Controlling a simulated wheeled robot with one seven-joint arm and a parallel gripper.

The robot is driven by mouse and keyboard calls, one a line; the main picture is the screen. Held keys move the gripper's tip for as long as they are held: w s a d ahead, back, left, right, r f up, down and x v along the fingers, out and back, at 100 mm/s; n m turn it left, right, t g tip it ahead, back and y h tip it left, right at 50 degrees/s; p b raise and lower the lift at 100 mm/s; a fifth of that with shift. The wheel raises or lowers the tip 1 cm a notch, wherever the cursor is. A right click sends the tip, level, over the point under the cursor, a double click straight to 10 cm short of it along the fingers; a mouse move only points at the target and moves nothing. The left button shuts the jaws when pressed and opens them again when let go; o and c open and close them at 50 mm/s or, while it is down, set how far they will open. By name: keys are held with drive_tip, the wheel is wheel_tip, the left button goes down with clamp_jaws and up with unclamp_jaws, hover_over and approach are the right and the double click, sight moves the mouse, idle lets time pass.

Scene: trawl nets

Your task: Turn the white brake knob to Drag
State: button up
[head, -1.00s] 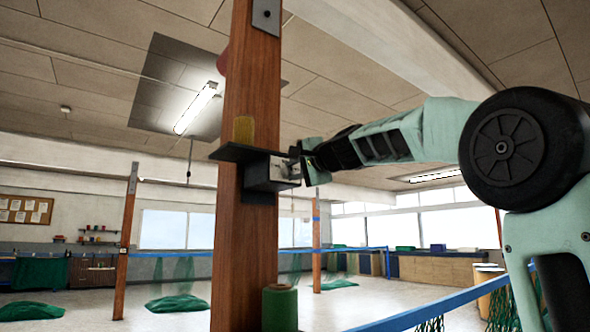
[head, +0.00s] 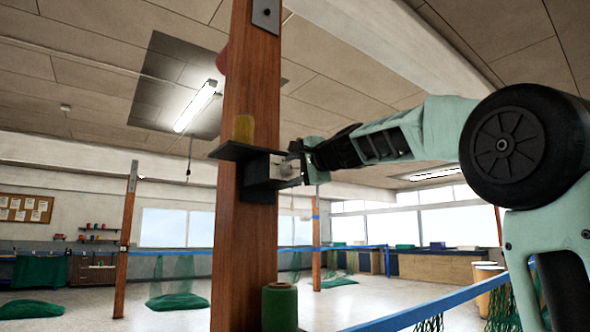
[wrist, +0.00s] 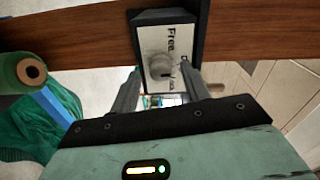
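The white brake knob (wrist: 160,67) sits on a white label plate (wrist: 176,42) in a dark box, in the wrist view. The word "Free" reads beside it; the other lettering is partly cut or hidden. A dark mark shows on the knob's lower part, but I cannot tell its setting for sure. My gripper (wrist: 160,72) is open, with one finger on each side of the knob and a gap visible on both sides. In the head view the box (head: 262,172) is fixed to a wooden post, and my gripper (head: 294,160) is at its right face; the knob is hard to make out there.
The wooden post (head: 244,240) carries a dark shelf (head: 232,152) with a yellow spool (head: 244,129) just above the box. A green spool (head: 280,307) stands lower down. A blue rail (head: 410,316) runs at lower right. Green nets lie on the floor behind.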

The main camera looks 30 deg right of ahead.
drive_tip(key=s+b, duration=0.7)
drive_tip(key=s, duration=1)
drive_tip(key=shift+s+d+r, duration=0.15)
drive_tip(key=shift+s+r, duration=0.05)
